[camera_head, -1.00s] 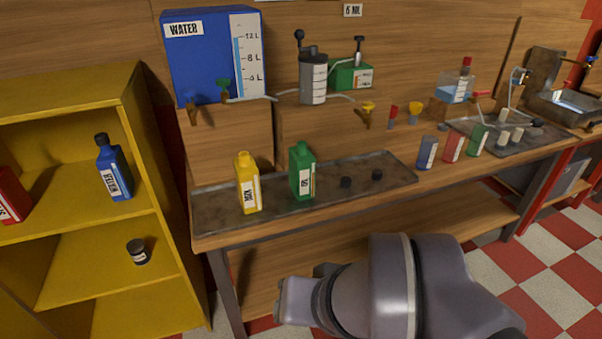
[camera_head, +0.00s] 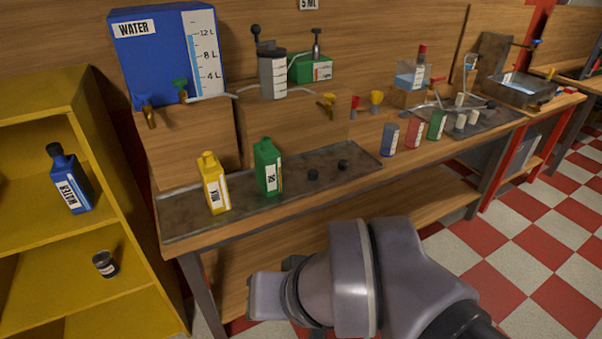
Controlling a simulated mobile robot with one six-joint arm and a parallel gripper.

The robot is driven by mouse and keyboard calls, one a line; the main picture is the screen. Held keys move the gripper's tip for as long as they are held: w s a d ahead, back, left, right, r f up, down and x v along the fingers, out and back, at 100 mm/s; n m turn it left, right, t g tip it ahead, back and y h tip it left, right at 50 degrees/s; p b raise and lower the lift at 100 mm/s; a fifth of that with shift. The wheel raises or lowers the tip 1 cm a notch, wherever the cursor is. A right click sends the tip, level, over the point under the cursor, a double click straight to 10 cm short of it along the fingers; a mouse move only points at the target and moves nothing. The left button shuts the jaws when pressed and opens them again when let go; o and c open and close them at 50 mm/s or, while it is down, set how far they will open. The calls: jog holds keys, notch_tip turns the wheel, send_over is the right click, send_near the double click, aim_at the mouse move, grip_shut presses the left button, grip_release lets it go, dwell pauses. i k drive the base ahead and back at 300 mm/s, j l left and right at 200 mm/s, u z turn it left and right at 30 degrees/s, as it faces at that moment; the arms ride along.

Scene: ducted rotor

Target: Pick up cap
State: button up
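Two small black caps lie on the dark metal tray (camera_head: 190,222) on the workbench: one cap (camera_head: 313,174) just right of the green bottle, the other cap (camera_head: 343,165) a little farther right. The yellow bottle (camera_head: 214,184) and the green bottle (camera_head: 268,167) stand upright on the tray, both without a visible cap. My gripper (camera_head: 268,294) is at the bottom of the picture, in front of the bench and apart from the caps. Its fingers are mostly hidden, so I cannot tell whether it is open.
A yellow shelf (camera_head: 100,190) at left holds a blue water bottle (camera_head: 70,181) and a small dark jar (camera_head: 105,264). A large blue water tank (camera_head: 165,55) stands behind the tray. Several cans, such as the blue can (camera_head: 390,138), stand right of the tray. Checkered floor is clear at right.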

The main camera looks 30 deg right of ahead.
aim_at(314, 174)
jog(key=i+z, duration=0.85)
jog(key=i+j+z, duration=0.15)
jog(key=z, duration=0.3)
jog(key=i+j+z, duration=0.45)
jog(key=l, duration=0.1)
